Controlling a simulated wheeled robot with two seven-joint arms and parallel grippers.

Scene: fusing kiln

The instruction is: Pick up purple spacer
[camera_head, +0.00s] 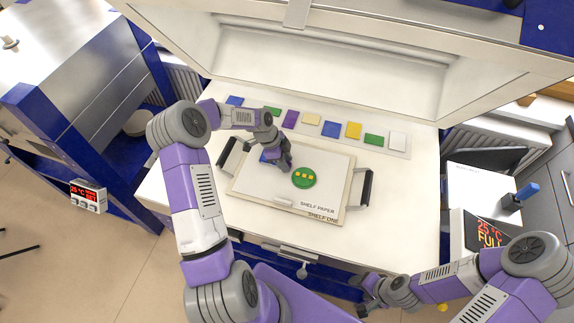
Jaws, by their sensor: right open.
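A small purple piece (290,119) lies in the row of coloured pieces along the back of the white table. My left gripper (284,165) points down over the left part of the shelf-paper board (325,170), nearer the front than the purple piece and apart from it. A blue piece (266,157) shows beside it, partly hidden by the gripper; whether they touch and whether the jaws are shut cannot be seen. My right gripper (366,302) is open, low in front of the table and far from the purple piece.
A green disc (304,178) with small yellow squares lies on the board, with a small white bar (283,202) nearer its front edge. Dark handles (362,188) stand at the board's sides. The raised kiln lid (330,70) overhangs the back. A display box (480,232) stands at right.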

